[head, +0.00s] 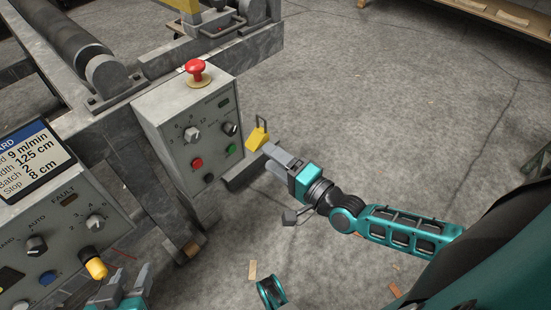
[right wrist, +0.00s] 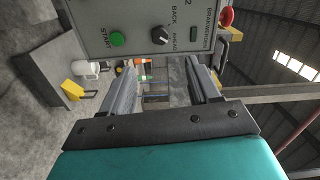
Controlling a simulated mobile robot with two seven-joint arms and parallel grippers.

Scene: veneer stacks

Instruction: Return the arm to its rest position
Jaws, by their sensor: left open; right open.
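My right gripper (head: 272,152) is at the end of the teal arm, to the right of the grey control box (head: 180,130). It is open; in the right wrist view its two fingers (right wrist: 163,88) stand apart with nothing held between them. A yellow padlock (head: 257,138) with a raised shackle appears at the fingertips in the head view. In the right wrist view the padlock (right wrist: 73,92) is off to the left, outside the fingers. My left gripper (head: 128,282) is at the lower left edge, open, partly cut off by the frame.
The box carries a red mushroom button (head: 196,70), knobs and a green button (head: 231,149). A front panel (head: 60,240) with a display and yellow knob (head: 95,267) stands at left. A roller (head: 65,40) lies behind. Open concrete floor (head: 380,110) spreads right of the box.

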